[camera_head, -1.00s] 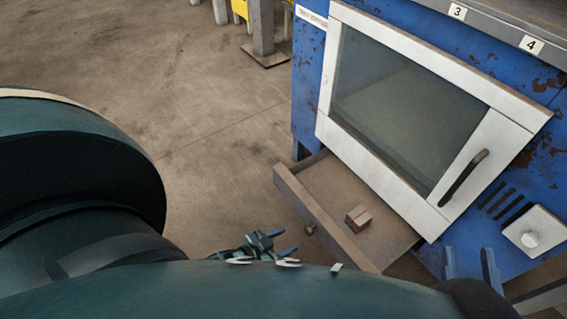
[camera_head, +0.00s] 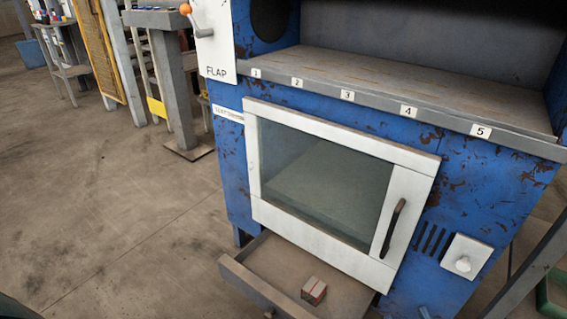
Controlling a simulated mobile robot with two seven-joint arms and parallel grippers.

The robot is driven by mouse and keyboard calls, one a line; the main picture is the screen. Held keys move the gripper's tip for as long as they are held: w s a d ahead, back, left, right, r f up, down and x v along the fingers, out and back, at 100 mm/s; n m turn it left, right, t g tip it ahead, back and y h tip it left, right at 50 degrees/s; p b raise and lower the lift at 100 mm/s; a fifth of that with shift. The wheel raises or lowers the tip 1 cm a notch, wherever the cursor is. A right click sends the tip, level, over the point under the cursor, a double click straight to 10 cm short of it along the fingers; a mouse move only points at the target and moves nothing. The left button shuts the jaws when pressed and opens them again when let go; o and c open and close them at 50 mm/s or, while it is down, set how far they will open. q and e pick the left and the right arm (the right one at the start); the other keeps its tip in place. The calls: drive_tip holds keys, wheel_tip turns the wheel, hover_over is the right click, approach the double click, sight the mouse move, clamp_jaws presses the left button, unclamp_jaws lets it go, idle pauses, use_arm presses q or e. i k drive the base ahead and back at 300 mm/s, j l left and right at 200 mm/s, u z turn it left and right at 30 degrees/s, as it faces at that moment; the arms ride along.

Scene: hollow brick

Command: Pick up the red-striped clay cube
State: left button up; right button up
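The red-striped clay cube (camera_head: 314,290) is small and brownish with a red stripe. It lies in the open drawer (camera_head: 240,279) at the bottom of the blue machine, near the drawer's front right part. Nothing touches the cube. My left gripper is out of view.
The blue machine (camera_head: 232,172) has a closed glass door (camera_head: 330,185) above the drawer and a numbered shelf (camera_head: 400,85) higher up. A white knob plate (camera_head: 467,258) is at right. Floor (camera_head: 120,220) to the left is clear.

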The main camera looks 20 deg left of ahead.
sight(314, 289)
drive_tip(key=k+j, duration=0.25)
drive_tip(key=k, duration=0.2)
drive_tip(key=k+j, duration=0.25)
drive_tip(key=k, duration=0.25)
